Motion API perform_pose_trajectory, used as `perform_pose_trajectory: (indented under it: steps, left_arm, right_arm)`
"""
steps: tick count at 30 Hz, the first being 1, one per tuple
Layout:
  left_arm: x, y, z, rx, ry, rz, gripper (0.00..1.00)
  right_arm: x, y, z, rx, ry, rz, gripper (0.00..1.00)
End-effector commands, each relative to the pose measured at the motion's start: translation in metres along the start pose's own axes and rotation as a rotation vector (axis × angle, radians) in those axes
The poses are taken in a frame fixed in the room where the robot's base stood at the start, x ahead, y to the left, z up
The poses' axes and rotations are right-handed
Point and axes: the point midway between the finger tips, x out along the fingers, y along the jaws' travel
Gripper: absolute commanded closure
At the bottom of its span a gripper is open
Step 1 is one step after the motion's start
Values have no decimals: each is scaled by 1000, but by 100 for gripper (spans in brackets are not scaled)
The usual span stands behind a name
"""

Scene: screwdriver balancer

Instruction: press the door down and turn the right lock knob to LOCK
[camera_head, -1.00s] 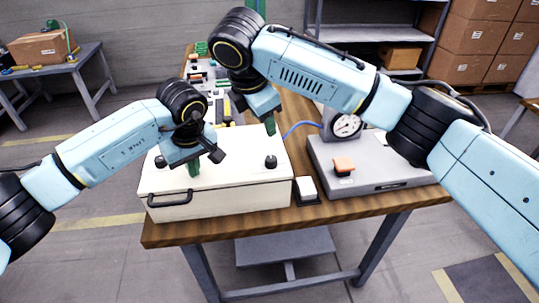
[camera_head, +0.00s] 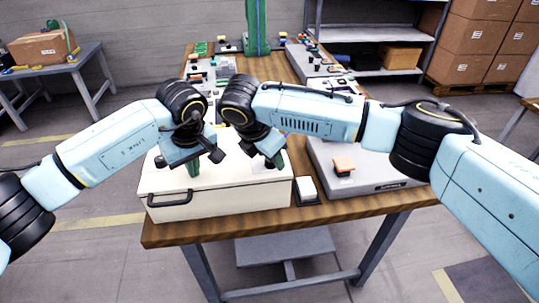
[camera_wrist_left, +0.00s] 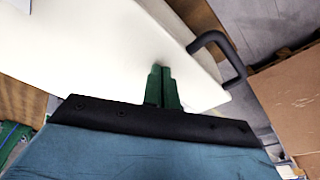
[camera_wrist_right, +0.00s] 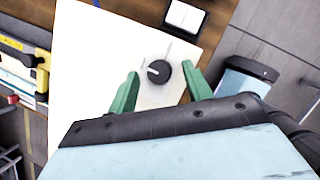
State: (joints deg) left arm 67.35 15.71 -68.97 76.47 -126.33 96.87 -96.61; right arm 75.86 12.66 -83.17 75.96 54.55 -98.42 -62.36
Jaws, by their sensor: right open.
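The door is the cream lid (camera_head: 225,178) of a box on the wooden bench, lying flat, with a black handle (camera_head: 168,199) at its front. My left gripper (camera_head: 194,172) has its green fingertips together on or just above the lid; contact is unclear. The left wrist view shows these fingers (camera_wrist_left: 163,72) closed with nothing between them. The right lock knob (camera_wrist_right: 158,72) is round and black with a white pointer line, on a pale label plate whose lettering is unreadable. My right gripper (camera_wrist_right: 163,74) is open, its green fingers on either side of the knob with gaps.
A small block with a white top (camera_head: 306,188) stands just right of the box. A grey unit with an orange button (camera_head: 343,164) is further right. Another black knob (camera_head: 160,161) is at the lid's left. The bench behind carries several small parts.

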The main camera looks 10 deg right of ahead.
Motion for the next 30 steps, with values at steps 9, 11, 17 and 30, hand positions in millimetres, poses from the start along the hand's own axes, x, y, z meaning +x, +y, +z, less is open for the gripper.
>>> perform_pose_trajectory:
  steps: [9, 11, 17, 30]
  left_arm:
    - [5, -2, 2, 0, -7, -10, 100]
    - [6, -2, 2, -1, -7, -10, 100]
    - [5, -2, 2, -1, -7, -10, 100]
    - [6, -3, 2, -1, -5, -10, 100]
  right_arm:
    - [7, 0, 0, 0, -1, 0, 50]
    - [7, 0, 0, 0, -1, 0, 50]
    - [6, 0, 0, 0, 0, 0, 76]
    - [6, 0, -1, 32, 0, -16, 95]
